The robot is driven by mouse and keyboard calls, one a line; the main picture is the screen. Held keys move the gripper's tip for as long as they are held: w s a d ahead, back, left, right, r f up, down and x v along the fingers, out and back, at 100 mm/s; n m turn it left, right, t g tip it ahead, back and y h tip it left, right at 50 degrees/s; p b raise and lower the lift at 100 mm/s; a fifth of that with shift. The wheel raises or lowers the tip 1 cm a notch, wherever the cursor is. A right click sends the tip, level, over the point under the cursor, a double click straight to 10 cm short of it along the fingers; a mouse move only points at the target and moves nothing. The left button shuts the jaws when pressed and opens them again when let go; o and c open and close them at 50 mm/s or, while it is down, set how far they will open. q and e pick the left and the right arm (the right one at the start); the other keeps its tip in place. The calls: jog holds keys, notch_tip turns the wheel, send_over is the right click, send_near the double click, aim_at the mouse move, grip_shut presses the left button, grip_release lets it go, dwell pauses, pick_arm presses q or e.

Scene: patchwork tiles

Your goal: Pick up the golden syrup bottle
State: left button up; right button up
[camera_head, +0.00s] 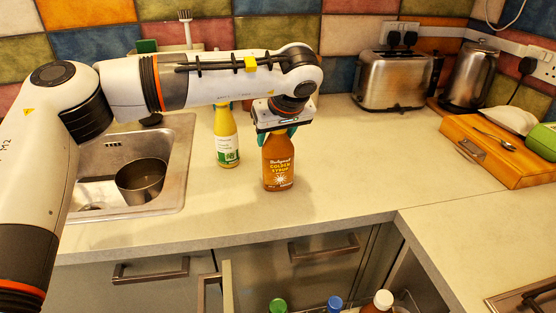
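From this view I cannot tell whether the fingers press on the neck. My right gripper does not show.
A yellow bottle (226,138) stands just left of the syrup bottle. A sink (172,165) holding a metal pot (142,180) lies further left. A toaster (392,80), a kettle (470,75) and a wooden board (500,150) are right. An open drawer below holds several bottles. The worktop right of the syrup is clear.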

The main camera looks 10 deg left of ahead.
pick_arm(q)
grip_shut()
